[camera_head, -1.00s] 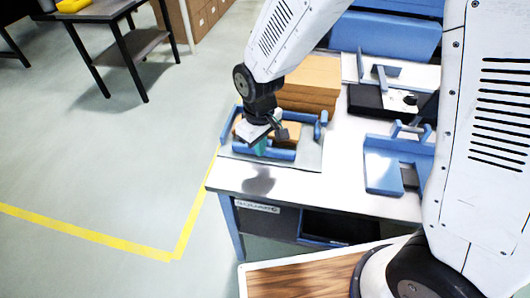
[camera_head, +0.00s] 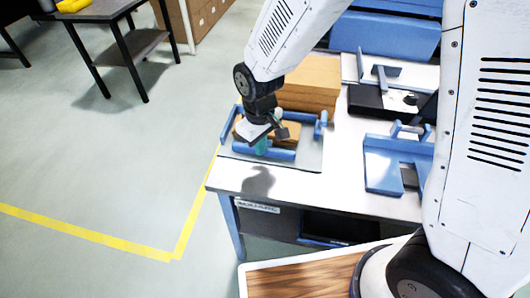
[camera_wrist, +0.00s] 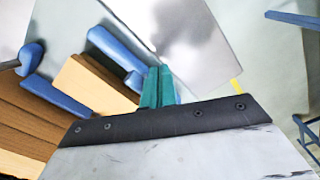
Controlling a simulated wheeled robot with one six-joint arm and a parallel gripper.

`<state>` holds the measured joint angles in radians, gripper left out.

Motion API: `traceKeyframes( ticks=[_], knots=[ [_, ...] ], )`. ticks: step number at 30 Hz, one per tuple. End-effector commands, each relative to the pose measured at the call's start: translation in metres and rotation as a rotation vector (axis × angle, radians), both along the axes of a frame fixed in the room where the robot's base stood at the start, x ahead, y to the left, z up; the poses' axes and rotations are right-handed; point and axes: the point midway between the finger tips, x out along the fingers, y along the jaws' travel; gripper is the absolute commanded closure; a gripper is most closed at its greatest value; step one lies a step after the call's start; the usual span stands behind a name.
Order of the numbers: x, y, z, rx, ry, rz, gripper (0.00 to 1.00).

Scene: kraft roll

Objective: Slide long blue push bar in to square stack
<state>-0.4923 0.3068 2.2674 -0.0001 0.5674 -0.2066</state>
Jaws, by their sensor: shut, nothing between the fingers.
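A long blue bar (camera_head: 280,154) lies along the front of the fixture on the left of the table; it also shows in the wrist view (camera_wrist: 112,50). A tan cardboard stack (camera_head: 288,131) sits just behind it, inside the fixture, and shows in the wrist view (camera_wrist: 92,84). In the wrist view, a gap separates part of the bar from the stack. My gripper (camera_head: 260,147) points down at the bar, its teal fingers (camera_wrist: 158,88) shut and empty. The fingers hide part of the bar; I cannot tell whether they touch it.
A shorter blue piece (camera_head: 320,125) stands at the fixture's right side. A taller cardboard stack (camera_head: 310,80) is behind. A second blue fixture (camera_head: 384,172) and a black device (camera_head: 368,98) lie to the right. The white table front (camera_head: 300,182) is clear.

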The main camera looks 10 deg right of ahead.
Motion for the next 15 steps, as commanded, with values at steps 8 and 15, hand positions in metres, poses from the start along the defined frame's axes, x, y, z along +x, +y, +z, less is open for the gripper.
traceKeyframes(
  ticks=[8, 15],
  knots=[
    [0.014, -0.005, 0.000, 0.000, 0.000, -0.001, 1.00],
    [0.025, -0.009, 0.000, 0.000, 0.000, -0.001, 1.00]
  ],
)
